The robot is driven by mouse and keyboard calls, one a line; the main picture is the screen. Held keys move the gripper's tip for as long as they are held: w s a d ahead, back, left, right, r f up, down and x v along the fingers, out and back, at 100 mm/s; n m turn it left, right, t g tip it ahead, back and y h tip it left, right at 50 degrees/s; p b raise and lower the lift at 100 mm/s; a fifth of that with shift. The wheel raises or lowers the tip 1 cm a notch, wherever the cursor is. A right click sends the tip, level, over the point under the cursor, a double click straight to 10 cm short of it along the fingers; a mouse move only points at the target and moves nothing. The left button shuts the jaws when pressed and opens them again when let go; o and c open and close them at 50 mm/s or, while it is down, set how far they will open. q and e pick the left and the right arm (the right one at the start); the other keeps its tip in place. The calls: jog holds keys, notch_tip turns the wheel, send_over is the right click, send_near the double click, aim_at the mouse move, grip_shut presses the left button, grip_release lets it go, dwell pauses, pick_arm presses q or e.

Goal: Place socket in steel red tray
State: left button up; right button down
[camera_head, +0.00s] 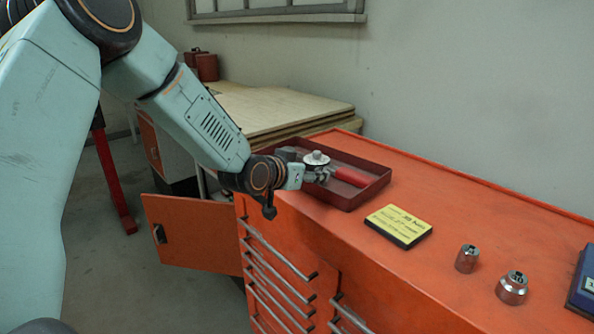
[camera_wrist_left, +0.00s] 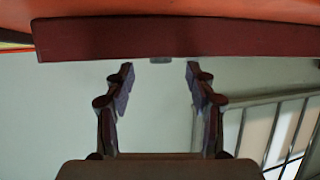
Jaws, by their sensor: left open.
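The dark red steel tray (camera_head: 370,192) sits on the orange cabinet top; its wall fills a band across the top of the left wrist view (camera_wrist_left: 90,38). My left gripper (camera_head: 322,174) is over the tray in the head view. In the left wrist view its fingers (camera_wrist_left: 160,75) are apart, with nothing visibly held. A silver round part (camera_head: 316,158) and a red handle-like part (camera_head: 350,177) show at the tray, partly hidden by the gripper. Two metal sockets stand on the cabinet top: a smaller one (camera_head: 467,259) and a wider one (camera_head: 512,289). My right gripper is out of view.
A yellow label block (camera_head: 398,224) lies between the tray and the sockets on the orange cabinet (camera_head: 330,240). A blue case (camera_head: 584,282) is at the right edge. A wooden bench (camera_head: 270,112) stands behind. An orange door (camera_head: 195,235) hangs open at left.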

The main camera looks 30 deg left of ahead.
pick_arm(q)
jog(key=v, duration=0.4)
jog(key=shift+s+r+p, duration=0.15)
jog(key=shift+p, duration=0.25)
jog(key=shift+s+r, duration=0.15)
jog(key=shift+s, duration=0.5)
